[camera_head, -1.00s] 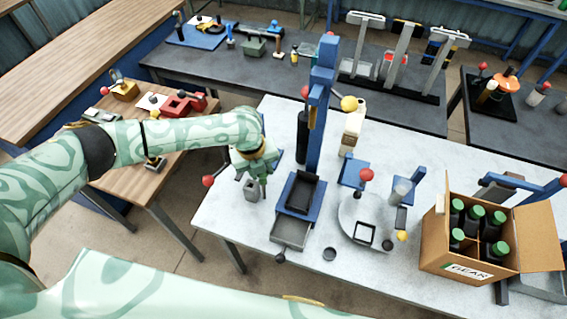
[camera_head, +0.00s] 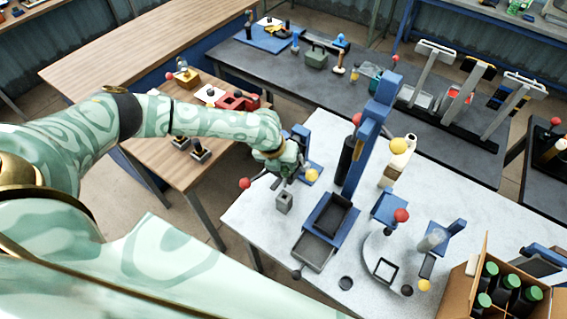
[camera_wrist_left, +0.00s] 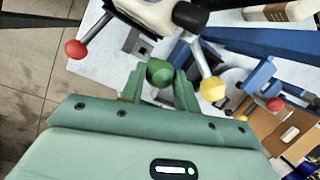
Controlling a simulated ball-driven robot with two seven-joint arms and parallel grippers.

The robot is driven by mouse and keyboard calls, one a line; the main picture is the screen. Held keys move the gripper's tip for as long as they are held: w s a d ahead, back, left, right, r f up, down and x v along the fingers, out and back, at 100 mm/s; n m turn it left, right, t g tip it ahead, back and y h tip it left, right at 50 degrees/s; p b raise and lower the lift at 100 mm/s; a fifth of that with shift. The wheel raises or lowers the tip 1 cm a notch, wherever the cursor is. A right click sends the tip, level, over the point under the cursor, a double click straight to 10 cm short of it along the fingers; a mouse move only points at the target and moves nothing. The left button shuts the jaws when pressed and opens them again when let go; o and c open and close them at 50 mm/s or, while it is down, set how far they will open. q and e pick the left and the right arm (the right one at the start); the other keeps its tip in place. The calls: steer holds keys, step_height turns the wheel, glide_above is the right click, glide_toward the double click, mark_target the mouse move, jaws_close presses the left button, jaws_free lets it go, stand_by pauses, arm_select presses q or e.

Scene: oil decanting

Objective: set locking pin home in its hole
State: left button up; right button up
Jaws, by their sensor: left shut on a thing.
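My left gripper (camera_head: 286,178) is over the left part of the pale worktable (camera_head: 266,226). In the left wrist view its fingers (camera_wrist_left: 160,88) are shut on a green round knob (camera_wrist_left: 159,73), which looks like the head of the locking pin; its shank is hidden. A grey block (camera_head: 284,202) stands just below the gripper in the head view. It also shows beyond the fingers in the wrist view (camera_wrist_left: 137,42), with a dark opening. I cannot tell which hole is the pin's. My right gripper is not in view.
A red-balled lever (camera_head: 244,183) and a yellow knob (camera_head: 312,175) flank the gripper closely. The tall blue press (camera_head: 370,130) stands to its right. A carton of green-capped bottles (camera_head: 462,297) is at the lower right. The table's left edge is near.

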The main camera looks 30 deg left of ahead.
arm_select(q)
steer(key=f+b, duration=0.1)
steer(key=f, duration=0.1)
steer(key=f+b, duration=0.1)
steer(key=f, duration=0.1)
steer(key=shift+s+a+f+b, duration=0.1)
steer(key=shift+s+b, duration=0.1)
steer(key=shift+b, duration=0.2)
steer(key=shift+w+f+b, duration=0.1)
steer(key=shift+f+b, duration=0.35)
steer(key=shift+f, duration=0.15)
steer(key=shift+p, duration=0.45)
stand_by(0.6)
step_height(320, 180, down, 8)
steer(key=b, duration=0.6)
steer(key=shift+b, duration=0.3)
stand_by(2.2)
steer(key=o, duration=1.2)
steer(key=p, duration=0.2)
glide_toward(283, 175)
steer(key=shift+s+a+f, duration=0.15)
steer(key=shift+s+f, duration=0.3)
steer(key=shift+f, duration=0.05)
steer(key=shift+s+a+f, duration=0.15)
steer(key=shift+s+f, duration=0.3)
steer(key=shift+f, duration=0.1)
